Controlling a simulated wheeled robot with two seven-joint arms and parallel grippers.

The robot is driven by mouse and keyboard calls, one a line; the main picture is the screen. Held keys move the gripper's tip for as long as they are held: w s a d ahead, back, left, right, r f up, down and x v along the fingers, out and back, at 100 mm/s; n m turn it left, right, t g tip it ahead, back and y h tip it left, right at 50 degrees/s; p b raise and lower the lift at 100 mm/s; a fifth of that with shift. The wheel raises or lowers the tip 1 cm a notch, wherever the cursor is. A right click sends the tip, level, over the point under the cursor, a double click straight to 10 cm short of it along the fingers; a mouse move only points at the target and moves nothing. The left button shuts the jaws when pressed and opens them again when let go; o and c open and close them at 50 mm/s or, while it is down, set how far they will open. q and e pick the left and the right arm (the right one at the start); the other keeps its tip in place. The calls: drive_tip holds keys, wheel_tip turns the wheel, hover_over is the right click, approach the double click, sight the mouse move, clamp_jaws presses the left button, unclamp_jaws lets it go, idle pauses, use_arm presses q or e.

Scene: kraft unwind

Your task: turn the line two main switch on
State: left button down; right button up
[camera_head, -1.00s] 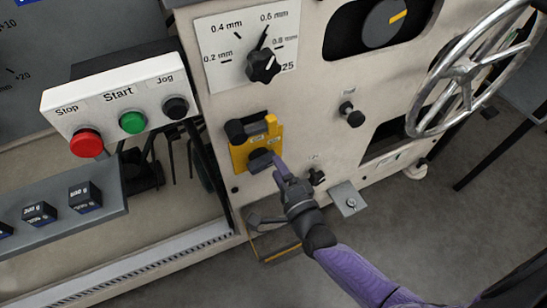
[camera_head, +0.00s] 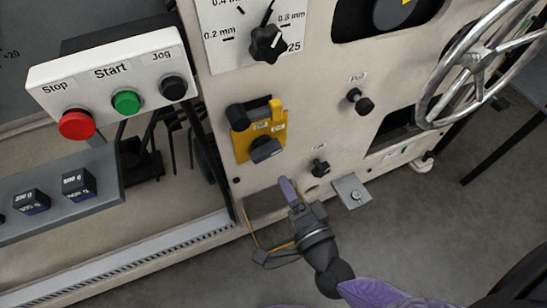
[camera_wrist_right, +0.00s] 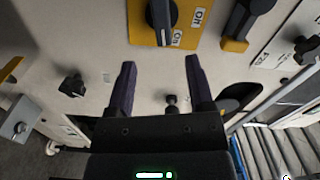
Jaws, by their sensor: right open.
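A yellow switch plate (camera_head: 246,143) is on the cream machine panel. My left gripper is out of view.
A small black knob (camera_head: 320,167) and a grey bracket (camera_head: 352,191) are right of my right gripper. A pull knob (camera_head: 359,101) and a handwheel (camera_head: 472,66) are farther right. A Stop/Start/Jog box (camera_head: 110,85) and a shelf with weights (camera_head: 60,198) stand left.

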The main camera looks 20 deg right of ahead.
sight(270, 155)
drive_tip(key=w+b, duration=0.2)
drive_tip(key=w, duration=0.6)
drive_tip(key=shift+w+a, duration=0.15)
drive_tip(key=shift+w, duration=0.15)
drive_tip(key=shift+w+r, duration=0.1)
drive_tip(key=shift+w, duration=0.25)
drive_tip(key=shift+c, duration=0.7)
clamp_jaws()
